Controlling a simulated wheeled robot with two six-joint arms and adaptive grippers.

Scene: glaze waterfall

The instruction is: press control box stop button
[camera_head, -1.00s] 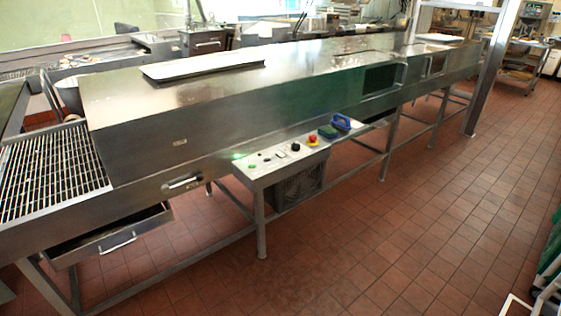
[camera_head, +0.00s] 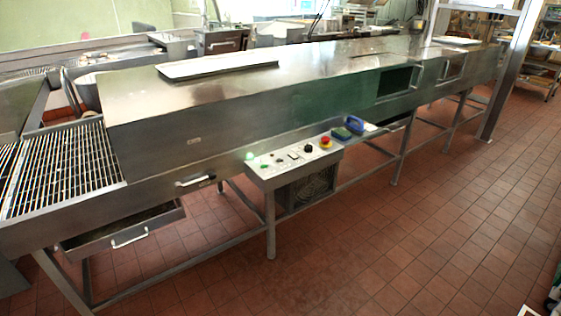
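The control box (camera_head: 284,179) is a pale metal panel sticking out from the front of the long steel glazing machine (camera_head: 250,105). Its sloped top carries a red stop button on a yellow base (camera_head: 326,142) near the right end. A black knob (camera_head: 308,148), several small buttons and a lit green lamp (camera_head: 249,156) at the left end are also on it. Nothing covers the red button. Neither of my grippers shows in the head view.
A blue-handled tool (camera_head: 354,124) and a green block (camera_head: 341,133) lie just right of the box. An open drawer (camera_head: 122,228) juts out at left below the wire grate (camera_head: 62,170). The tiled floor (camera_head: 400,240) in front is clear. A steel post (camera_head: 512,70) stands at right.

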